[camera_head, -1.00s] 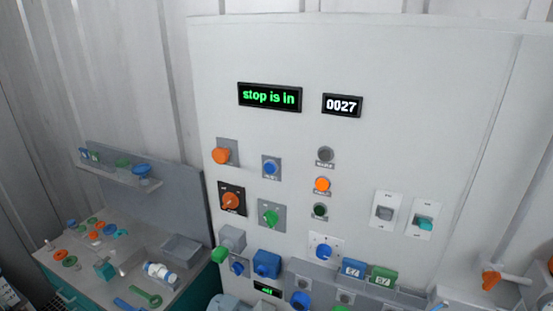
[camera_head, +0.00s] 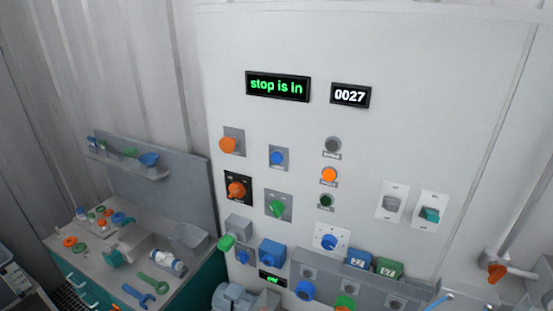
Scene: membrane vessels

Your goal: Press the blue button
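The blue button (camera_head: 278,158) is a round blue cap on a small square grey plate, on the left part of the upright white panel (camera_head: 440,90). It sits right of an orange mushroom-like button (camera_head: 229,145) and above a green rotary knob (camera_head: 277,208). Nothing covers it. Other blue controls show lower on the panel, including a blue box-like one (camera_head: 271,252) and a blue round one (camera_head: 305,291). Neither of my grippers can be made out in the view.
A green-text display (camera_head: 278,87) reads "stop is in" and a counter (camera_head: 350,96) reads 0027. A bench (camera_head: 180,283) with loose parts and tools stands at left. Boxes and knobs stick out from the lower panel. An orange-handled pipe valve (camera_head: 497,273) is at lower right.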

